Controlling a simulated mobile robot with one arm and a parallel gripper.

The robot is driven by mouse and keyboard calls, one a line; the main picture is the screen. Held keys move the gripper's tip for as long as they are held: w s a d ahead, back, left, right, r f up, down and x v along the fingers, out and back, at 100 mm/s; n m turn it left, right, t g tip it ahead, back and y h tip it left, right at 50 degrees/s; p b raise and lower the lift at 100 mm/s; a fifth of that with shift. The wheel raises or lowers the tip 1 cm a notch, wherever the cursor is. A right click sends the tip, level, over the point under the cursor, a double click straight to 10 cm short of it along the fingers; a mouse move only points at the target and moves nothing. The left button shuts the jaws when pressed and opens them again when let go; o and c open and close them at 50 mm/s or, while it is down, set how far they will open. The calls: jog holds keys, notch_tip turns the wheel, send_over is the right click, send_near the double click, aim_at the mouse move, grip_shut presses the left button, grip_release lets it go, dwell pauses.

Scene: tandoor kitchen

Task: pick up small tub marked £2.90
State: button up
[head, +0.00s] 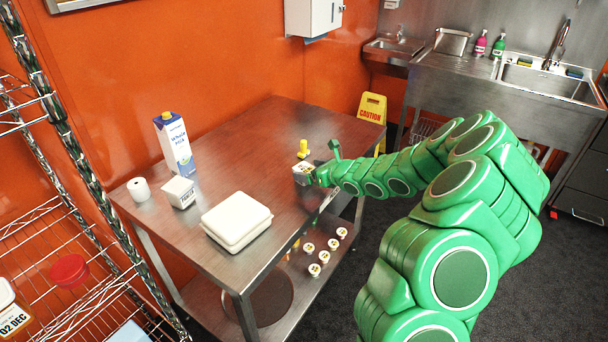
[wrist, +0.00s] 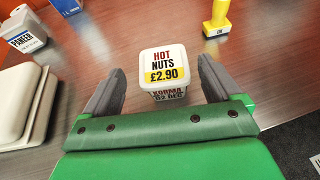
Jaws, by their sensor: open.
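The small tub marked £2.90 (wrist: 164,72) stands on the table in the wrist view. It is white, and its lid reads "HOT NUTS" with a yellow price patch; a front label reads "KORMA 02 DEC". In the head view the tub (head: 302,170) is partly hidden by my gripper's end. My gripper (wrist: 162,88) is open, with one dark finger on each side of the tub's near part. Gaps show between the fingers and the tub. I cannot tell how far down the fingers reach.
On the steel table (head: 255,150) are a white lidded box (head: 236,220), a tub marked paneer (head: 180,192), a paper roll (head: 139,189), a milk carton (head: 174,143) and a yellow stamp-like object (wrist: 218,18) just beyond the tub. A wire rack (head: 75,150) stands left.

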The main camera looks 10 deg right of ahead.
aim_at(305, 168)
jog(key=shift+x, duration=2.8)
jog(key=shift+d, duration=0.15)
jog(key=c, duration=1.1)
